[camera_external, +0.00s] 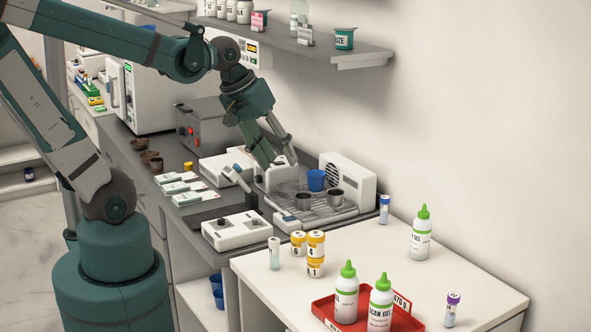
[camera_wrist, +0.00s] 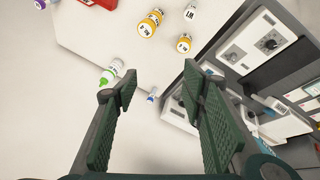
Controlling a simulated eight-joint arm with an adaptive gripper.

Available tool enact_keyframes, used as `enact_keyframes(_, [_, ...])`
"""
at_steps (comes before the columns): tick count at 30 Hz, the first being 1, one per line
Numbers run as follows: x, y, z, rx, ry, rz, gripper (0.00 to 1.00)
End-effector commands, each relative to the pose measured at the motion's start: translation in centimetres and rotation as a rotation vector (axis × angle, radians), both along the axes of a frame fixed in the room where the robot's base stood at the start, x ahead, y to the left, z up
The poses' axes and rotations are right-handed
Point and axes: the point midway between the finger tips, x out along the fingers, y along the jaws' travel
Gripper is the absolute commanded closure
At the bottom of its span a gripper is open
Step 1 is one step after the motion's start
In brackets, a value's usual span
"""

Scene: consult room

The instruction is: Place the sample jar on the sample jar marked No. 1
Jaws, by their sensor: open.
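Sample jars with yellow caps stand on the white table in the external view. One jar marked 1 (camera_external: 315,268) has another yellow-capped jar (camera_external: 316,246) directly on top of it. A separate yellow-capped jar (camera_external: 298,246) stands just left of this stack. In the wrist view, the stack (camera_wrist: 149,25) shows two yellow bands, and the separate jar (camera_wrist: 184,44) is to its right. My gripper (camera_external: 280,157) is open and empty, high over the counter behind the table.
A white-capped vial (camera_external: 274,254) stands left of the jars. A red tray (camera_external: 323,310) with green-capped bottles is at the table's front. A purple-capped vial (camera_external: 452,309) and a blue-capped vial (camera_external: 384,210) stand apart. A shelf (camera_external: 340,54) hangs above; the table's middle is clear.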

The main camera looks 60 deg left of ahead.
Motion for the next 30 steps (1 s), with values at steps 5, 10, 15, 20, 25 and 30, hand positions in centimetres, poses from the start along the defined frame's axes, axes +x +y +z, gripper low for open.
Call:
enact_keyframes(5, [-1.2,0.4,1.2,0.108,-0.071,-0.140,0.59])
enact_keyframes(10, [-2.2,0.8,2.1,0.212,-0.131,-0.265,0.59])
enact_keyframes(15, [-2.7,1.1,2.8,0.287,-0.172,-0.350,0.59])
enact_keyframes(20, [-2.9,1.1,3.1,0.317,-0.187,-0.385,0.59])
enact_keyframes(25, [-2.9,1.2,3.2,0.323,-0.189,-0.390,0.59])
enact_keyframes(30, [-2.9,1.2,3.1,0.322,-0.189,-0.389,0.59])
